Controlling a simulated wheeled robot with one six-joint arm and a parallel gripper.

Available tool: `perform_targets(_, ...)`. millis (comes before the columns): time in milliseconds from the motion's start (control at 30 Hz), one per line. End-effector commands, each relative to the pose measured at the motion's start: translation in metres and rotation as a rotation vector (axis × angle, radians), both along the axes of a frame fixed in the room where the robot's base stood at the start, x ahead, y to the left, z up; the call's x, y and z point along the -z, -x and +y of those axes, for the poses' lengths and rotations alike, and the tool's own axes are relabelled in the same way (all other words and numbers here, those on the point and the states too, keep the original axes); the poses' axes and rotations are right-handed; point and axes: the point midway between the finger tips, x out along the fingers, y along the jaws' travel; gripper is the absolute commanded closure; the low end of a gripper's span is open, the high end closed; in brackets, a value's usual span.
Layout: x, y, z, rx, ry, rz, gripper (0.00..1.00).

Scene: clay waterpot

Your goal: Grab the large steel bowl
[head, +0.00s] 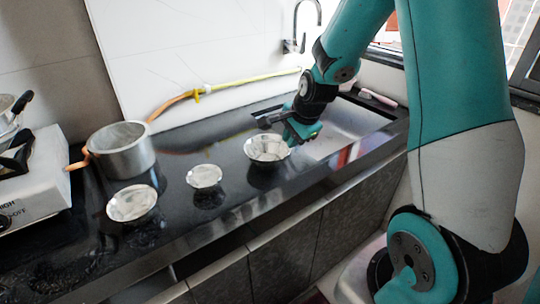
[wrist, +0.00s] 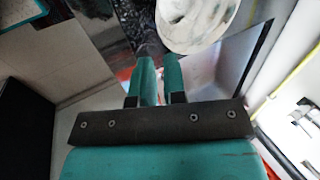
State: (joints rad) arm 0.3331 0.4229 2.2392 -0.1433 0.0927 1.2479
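The large steel bowl (head: 267,148), with a fluted inside, is at the right end of a row of bowls on the black counter. In the wrist view its pale round inside (wrist: 200,22) shows at the top, cut off by the frame edge. My gripper (head: 290,135) is at the right side of its rim, pointing down-left. In the wrist view my two fingers (wrist: 159,58) are a narrow gap apart, their tips right by the bowl's near-left rim. I cannot tell whether they grip the rim, or whether the bowl is lifted.
A small bowl (head: 204,177) and a wider shallow bowl (head: 132,203) stand to the left. A steel pot (head: 123,152) and a white stove (head: 38,178) are further left. The sink (head: 345,127) is right of the large bowl. A tap (head: 300,30) rises behind.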

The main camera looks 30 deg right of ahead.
Motion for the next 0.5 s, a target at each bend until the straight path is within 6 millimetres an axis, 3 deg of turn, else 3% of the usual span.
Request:
perform_targets(200,0.045,-0.019,0.001,-0.001,-0.002,0.004,0.89)
perform_targets(500,0.069,-0.031,0.001,-0.002,0.000,0.000,0.89)
